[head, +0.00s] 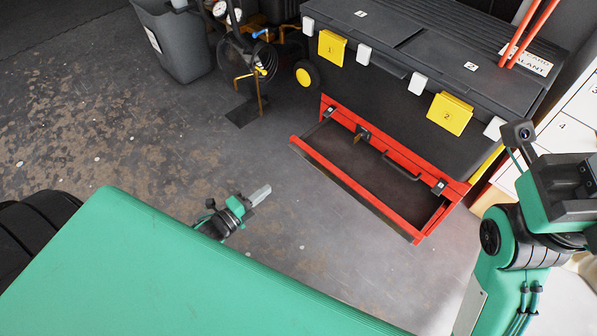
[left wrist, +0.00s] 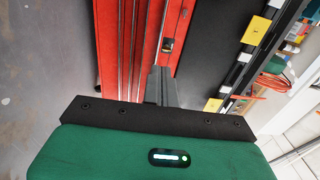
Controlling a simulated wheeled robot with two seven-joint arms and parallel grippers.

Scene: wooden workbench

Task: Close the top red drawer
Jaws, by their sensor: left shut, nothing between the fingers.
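The top red drawer (head: 352,186) is pulled out from the black tool chest in the head view. Its dark floor shows and looks empty. In the left wrist view the red drawer (left wrist: 108,55) runs up the picture beyond the fingers. My left gripper (head: 260,195) is shut and empty, left of the drawer front and apart from it in the head view. Its closed fingers (left wrist: 160,85) show in the left wrist view, pointing toward the red metal. My right arm is at the right edge of the head view; its fingers cannot be made out.
The black chest top (head: 440,40) has yellow labelled tags (head: 450,113) and white clips along its edge. A grey bin (head: 178,45) and a wheeled machine (head: 255,60) stand at the back left. White drawers (head: 565,130) stand at the right.

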